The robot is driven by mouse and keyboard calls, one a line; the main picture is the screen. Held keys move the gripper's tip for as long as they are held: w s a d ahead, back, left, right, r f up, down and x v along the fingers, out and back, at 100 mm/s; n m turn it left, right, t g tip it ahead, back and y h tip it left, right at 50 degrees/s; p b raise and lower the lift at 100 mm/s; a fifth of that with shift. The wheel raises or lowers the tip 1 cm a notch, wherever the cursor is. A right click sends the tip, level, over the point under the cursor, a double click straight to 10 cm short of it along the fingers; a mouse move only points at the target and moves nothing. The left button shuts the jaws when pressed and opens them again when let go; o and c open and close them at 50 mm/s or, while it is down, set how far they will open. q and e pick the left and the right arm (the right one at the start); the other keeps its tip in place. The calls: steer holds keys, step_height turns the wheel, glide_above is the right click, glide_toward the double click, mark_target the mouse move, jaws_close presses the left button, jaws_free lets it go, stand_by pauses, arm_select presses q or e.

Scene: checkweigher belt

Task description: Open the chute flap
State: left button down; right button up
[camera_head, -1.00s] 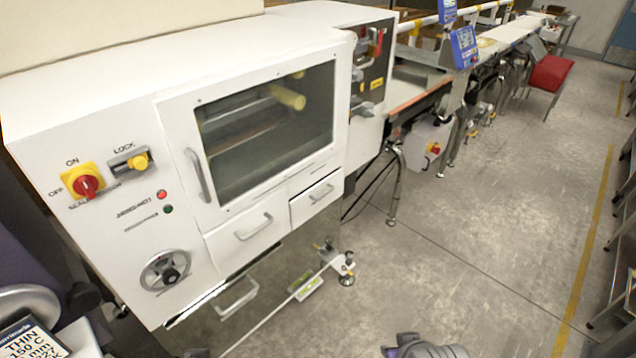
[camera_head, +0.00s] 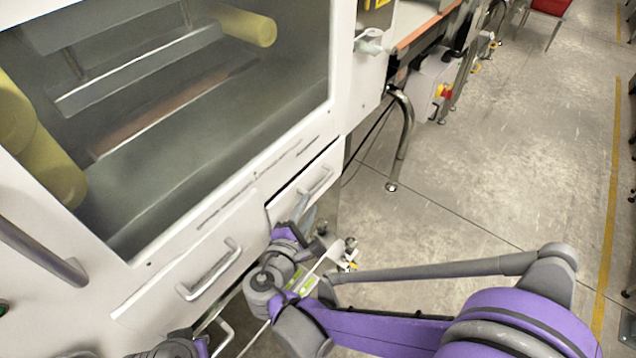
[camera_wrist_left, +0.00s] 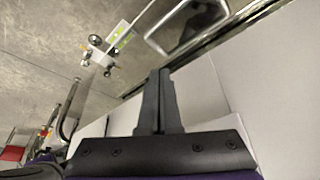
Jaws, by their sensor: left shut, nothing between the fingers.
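No label marks the chute flap. The white machine has a small right front panel with a bar handle (camera_head: 318,184) and a wider left front panel with a bar handle (camera_head: 212,270); both look closed. My right gripper (camera_head: 303,208) is just below and left of the small panel's handle; whether it touches it or is open is unclear. My left gripper (camera_wrist_left: 158,100) has its fingers together and empty in the left wrist view, apart from a lower looped handle (camera_wrist_left: 187,27). In the head view only a bit of the left arm shows at the bottom edge.
A large window (camera_head: 190,100) with yellow rollers behind it fills the upper left, with a vertical door handle (camera_head: 42,250) beside it. A conveyor leg (camera_head: 403,135) stands right of the machine. The concrete floor (camera_head: 470,180) is open at the right.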

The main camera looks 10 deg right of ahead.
mark_target(318, 189)
steer(key=b+x, duration=0.1)
steer(key=x, duration=0.8)
steer(key=shift+w+d, duration=0.15)
steer(key=shift+d, duration=0.1)
jaws_close()
stand_by(1.0)
